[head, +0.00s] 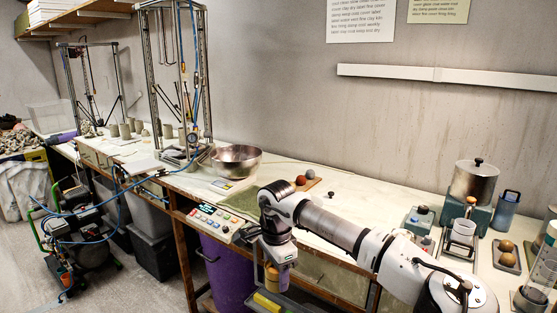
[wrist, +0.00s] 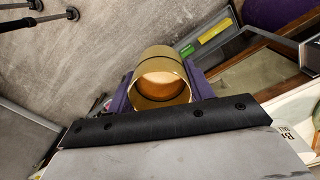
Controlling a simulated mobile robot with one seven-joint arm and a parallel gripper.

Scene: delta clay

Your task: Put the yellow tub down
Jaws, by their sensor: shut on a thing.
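The yellow tub (wrist: 160,101) is in the wrist view, a short round tub seen mostly from one end, with an orange-brown round face inside its rim. My gripper (wrist: 163,86) has its purple fingers on both sides of the tub and is shut on it. In the head view, my gripper (head: 273,268) hangs in front of the bench's front edge, below the bench top. The tub (head: 271,280) shows there as a small tan-yellow shape under my wrist, partly hidden. I cannot tell whether its underside touches anything.
A grey tray or frame (head: 289,301) with a yellow item (head: 267,302) lies below my gripper. A purple bin (head: 226,272) stands to the left under the bench. On the bench are a button panel (head: 215,223), a metal bowl (head: 236,160) and a board with balls (head: 308,184).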

